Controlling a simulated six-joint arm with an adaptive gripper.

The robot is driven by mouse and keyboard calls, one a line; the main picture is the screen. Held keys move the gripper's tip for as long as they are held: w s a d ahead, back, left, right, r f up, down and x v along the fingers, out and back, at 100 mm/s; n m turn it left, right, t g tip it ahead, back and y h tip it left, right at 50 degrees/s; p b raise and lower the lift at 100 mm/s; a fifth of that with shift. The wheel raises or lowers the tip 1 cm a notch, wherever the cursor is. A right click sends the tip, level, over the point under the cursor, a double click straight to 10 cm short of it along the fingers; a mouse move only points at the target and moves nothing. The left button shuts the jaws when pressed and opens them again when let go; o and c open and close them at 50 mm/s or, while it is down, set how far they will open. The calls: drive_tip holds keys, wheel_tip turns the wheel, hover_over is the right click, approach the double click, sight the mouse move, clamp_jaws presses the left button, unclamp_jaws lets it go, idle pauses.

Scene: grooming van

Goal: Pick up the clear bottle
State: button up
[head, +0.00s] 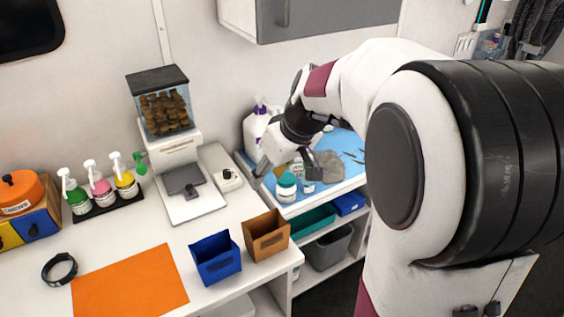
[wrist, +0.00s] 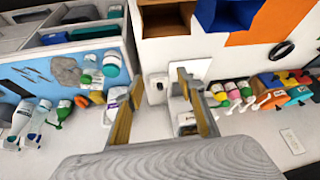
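Clear-looking bottles stand at the far left of the wrist view: one (wrist: 21,118) near the edge and a slimmer one (wrist: 40,112) beside it. I cannot tell which is the clear bottle of the task. In the head view my arm covers that end of the counter. My gripper (wrist: 160,78) is open and empty, its two fingers wide apart above the white counter. In the head view my gripper (head: 285,168) hangs near the left end of the blue mat (head: 345,147), by the teal-capped jar (head: 286,188).
A purple-capped jug (head: 255,125) stands behind the gripper. A grey cloth (head: 327,167) lies on the mat. A treat dispenser (head: 165,105), pump bottles (head: 102,185), a blue bin (head: 216,261) and a brown bin (head: 266,238) stand left. The orange sheet (head: 130,284) is bare.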

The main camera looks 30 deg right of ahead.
drive_tip(key=w+d+f, duration=0.5)
drive_tip(key=d+f, duration=0.3)
drive_tip(key=d, duration=0.3)
drive_tip(key=w+d+f+t, duration=0.1)
drive_tip(key=w+d+f, duration=0.5)
drive_tip(key=d+f, duration=0.3)
drive_tip(key=d, duration=0.3)
drive_tip(key=shift+w+f, duration=0.25)
drive_tip(key=shift+x, duration=1.3)
drive_tip(key=shift+w+f, duration=0.1)
drive_tip(key=shift+x, duration=2.45)
drive_tip(key=shift+d, duration=0.15)
drive_tip(key=c, duration=0.8)
